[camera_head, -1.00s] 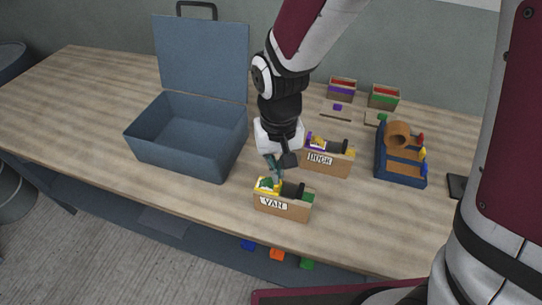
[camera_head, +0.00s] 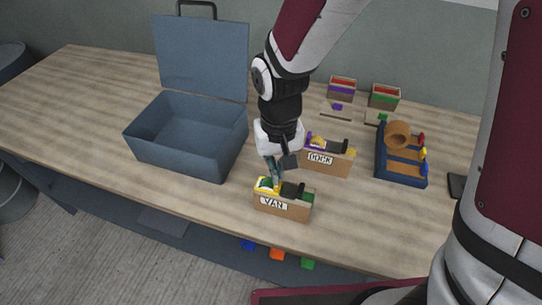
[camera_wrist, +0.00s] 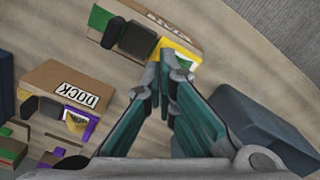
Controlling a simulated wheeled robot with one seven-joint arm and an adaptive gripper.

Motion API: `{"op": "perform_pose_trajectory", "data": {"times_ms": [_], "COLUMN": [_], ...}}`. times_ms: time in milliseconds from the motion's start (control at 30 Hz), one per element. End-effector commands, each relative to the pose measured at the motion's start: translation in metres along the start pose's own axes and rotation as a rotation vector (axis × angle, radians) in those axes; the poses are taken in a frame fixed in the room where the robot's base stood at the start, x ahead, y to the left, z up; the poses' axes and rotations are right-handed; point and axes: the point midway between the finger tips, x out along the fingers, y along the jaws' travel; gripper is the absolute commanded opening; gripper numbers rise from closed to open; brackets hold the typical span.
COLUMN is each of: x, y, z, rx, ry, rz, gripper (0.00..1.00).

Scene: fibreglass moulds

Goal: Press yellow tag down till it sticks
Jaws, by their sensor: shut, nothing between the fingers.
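The VAN box (camera_head: 283,207) is a small tan box near the table's front edge. Yellow (camera_head: 262,186) shows at its left end, with white and green beside it; I cannot tell the tag's exact outline. In the wrist view the yellow piece (camera_wrist: 181,47) lies at the near end of the VAN box (camera_wrist: 170,22). My gripper (camera_head: 276,187) points down at this end, fingers shut and empty. In the wrist view the fingertips (camera_wrist: 172,68) overlap the yellow edge and partly hide it. I cannot tell whether they touch it.
The DOCK box (camera_head: 326,164) stands just behind and right. An open blue-grey case (camera_head: 180,158) is on the left. A blue rack (camera_head: 401,174) stands on the right, and small boxes (camera_head: 342,92) stand at the back. The table (camera_head: 80,110) is bare at far left.

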Motion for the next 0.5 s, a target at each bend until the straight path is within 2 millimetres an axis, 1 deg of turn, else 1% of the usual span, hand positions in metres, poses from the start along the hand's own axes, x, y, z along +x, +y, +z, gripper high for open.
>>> {"op": "perform_pose_trajectory", "data": {"times_ms": [500], "x": [0.0074], "y": [-0.0002], "z": [-0.0002], "rx": [-0.001], "ry": [0.0], "rz": [0.0], "gripper": [0.0]}}
